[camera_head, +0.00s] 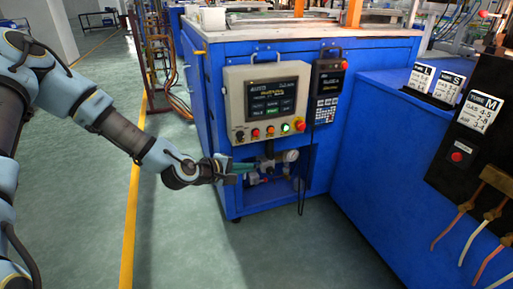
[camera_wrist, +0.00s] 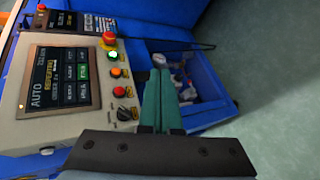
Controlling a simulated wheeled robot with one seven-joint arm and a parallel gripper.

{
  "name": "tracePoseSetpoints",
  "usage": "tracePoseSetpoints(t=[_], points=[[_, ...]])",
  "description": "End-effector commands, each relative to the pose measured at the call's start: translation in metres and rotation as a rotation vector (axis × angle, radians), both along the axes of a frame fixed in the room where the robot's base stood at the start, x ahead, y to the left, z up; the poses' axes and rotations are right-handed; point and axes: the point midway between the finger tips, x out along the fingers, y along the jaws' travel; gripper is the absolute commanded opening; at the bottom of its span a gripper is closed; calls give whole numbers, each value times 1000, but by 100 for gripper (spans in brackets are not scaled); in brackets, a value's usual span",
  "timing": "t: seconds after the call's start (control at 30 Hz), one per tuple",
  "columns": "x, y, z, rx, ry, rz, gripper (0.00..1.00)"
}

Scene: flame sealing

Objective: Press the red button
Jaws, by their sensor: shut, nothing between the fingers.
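The control panel (camera_head: 266,103) on the blue machine has a row of controls below its screen. A red button (camera_head: 255,132) sits between a black knob (camera_head: 240,135) and an orange button (camera_head: 270,130). Right of these are a lit green button (camera_head: 285,127) and a red mushroom-shaped button (camera_head: 300,125). In the wrist view the red button (camera_wrist: 119,92) and the red mushroom button (camera_wrist: 108,38) lie left of my fingers. My gripper (camera_head: 252,167), with teal fingers, is shut and empty, just below the panel. In the wrist view its fingertips (camera_wrist: 160,72) appear beside the button row, apart from it.
Another red button (camera_head: 456,157) is on a black box at the right. An open recess (camera_head: 282,187) with a gauge and fittings lies behind my fingers. A keypad pendant (camera_head: 327,90) hangs right of the panel, its cable trailing down. Open floor (camera_head: 180,230) lies in front.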

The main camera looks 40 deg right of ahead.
Motion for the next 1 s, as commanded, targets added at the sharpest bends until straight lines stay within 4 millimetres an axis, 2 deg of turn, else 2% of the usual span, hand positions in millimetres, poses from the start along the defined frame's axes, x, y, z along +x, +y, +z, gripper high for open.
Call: tracePoseSetpoints(t=[0.03, 0.1, 0.2, 0.3, 0.53, 1.0], points=[[-11, -22, -16, -94, 81, 40, 0], [-18, -47, -14, -223, 187, 106, 0], [-19, -72, -9, -397, 339, 205, 0], [-14, -85, -5, -541, 471, 299, 0], [3, -92, 0, -727, 643, 431, 0], [7, -92, 2, -749, 661, 448, 0]])
